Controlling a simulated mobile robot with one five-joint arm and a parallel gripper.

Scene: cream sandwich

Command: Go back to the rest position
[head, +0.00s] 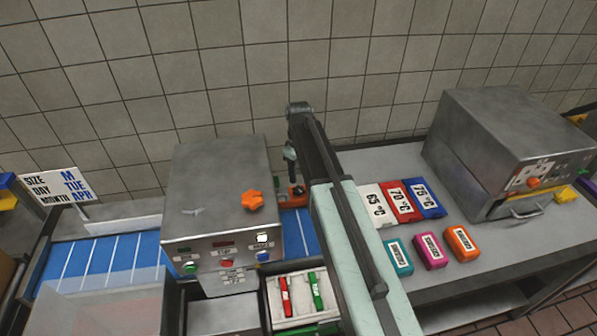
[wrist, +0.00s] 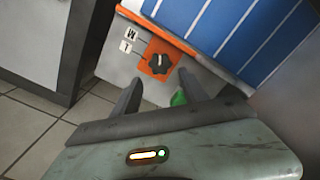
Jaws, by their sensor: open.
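My arm reaches forward through the middle of the head view, between the metal machine and the grey table. In the wrist view my gripper (wrist: 165,97) has its two dark fingers spread apart. Nothing is held between them. The knob is apart from the fingers in the picture; the exact distance I cannot tell. In the head view the gripper end is largely hidden behind my own arm.
A metal machine (head: 216,190) with an orange knob and coloured buttons stands on the blue striped conveyor (head: 95,262). Right, a grey table (head: 465,262) holds temperature cards, small coloured blocks and a metal oven (head: 505,140). A bin (head: 297,294) with red and green items is near my arm.

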